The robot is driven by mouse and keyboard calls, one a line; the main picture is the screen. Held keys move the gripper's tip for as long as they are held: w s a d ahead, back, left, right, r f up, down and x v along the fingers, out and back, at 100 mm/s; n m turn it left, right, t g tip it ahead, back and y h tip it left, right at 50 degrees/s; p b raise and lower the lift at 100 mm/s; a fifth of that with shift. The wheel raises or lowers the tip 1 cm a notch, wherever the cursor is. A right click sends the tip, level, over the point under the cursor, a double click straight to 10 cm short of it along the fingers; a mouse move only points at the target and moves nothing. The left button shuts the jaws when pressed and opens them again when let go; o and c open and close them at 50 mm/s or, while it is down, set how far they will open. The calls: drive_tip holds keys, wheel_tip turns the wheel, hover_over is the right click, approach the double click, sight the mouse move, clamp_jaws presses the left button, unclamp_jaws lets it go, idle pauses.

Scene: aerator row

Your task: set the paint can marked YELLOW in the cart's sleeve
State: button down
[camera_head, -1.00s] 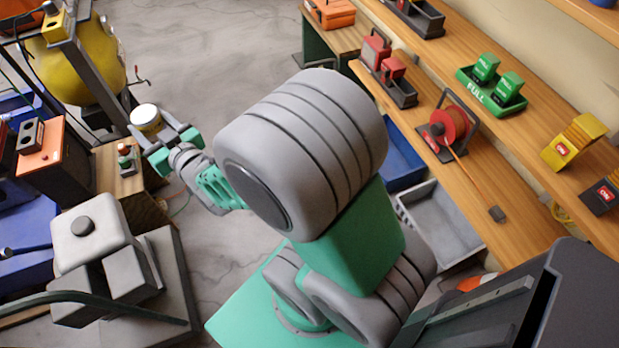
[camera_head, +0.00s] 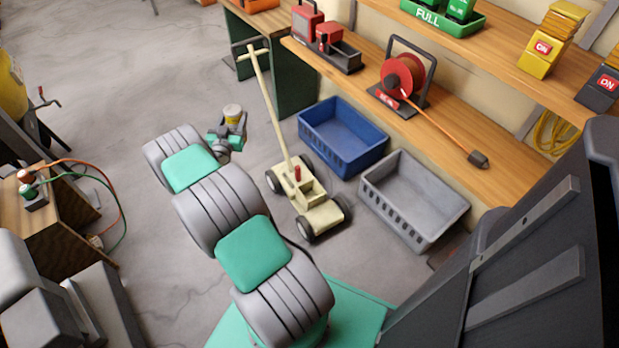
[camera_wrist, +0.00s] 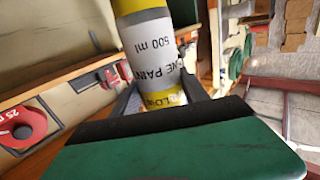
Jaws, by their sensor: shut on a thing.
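A paint can (camera_head: 233,114) with yellow bands and a white label is held in my gripper (camera_head: 228,136). In the wrist view the can (camera_wrist: 152,58) reads "500 ml", with part of a word ending in "LOW" on its lower yellow band. My gripper is shut on it, above the floor and left of the cart's handle. The cream wheeled cart (camera_head: 312,215) stands on the floor, with its long handle leaning up to the left. A boxy recess with a red upright piece shows on its deck; I cannot tell clearly which part is the sleeve.
A red cable reel (camera_head: 403,76) stands on the bench.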

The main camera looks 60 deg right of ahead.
drive_tip(key=s+d+f+m+g+b, duration=0.3)
drive_tip(key=s+f+g+b, duration=0.1)
drive_tip(key=s+f, duration=0.4)
drive_tip(key=s+d+f+m+g+b, duration=0.2)
drive_tip(key=s+d+f+g+b, duration=0.15)
drive_tip(key=s+f, duration=0.45)
drive_tip(key=s+d+f+m+g+b, duration=0.3)
drive_tip(key=s+f+g+b, duration=0.15)
drive_tip(key=s+f, duration=0.35)
wheel_tip(320, 180, down, 12)
drive_tip(key=b, duration=0.4)
drive_tip(key=shift+w+b, duration=0.15)
drive_tip(key=shift+b, duration=0.15)
drive_tip(key=shift+f, duration=0.6)
drive_tip(key=shift+c, duration=2.4)
unclamp_jaws()
drive_tip(key=shift+f, duration=0.1)
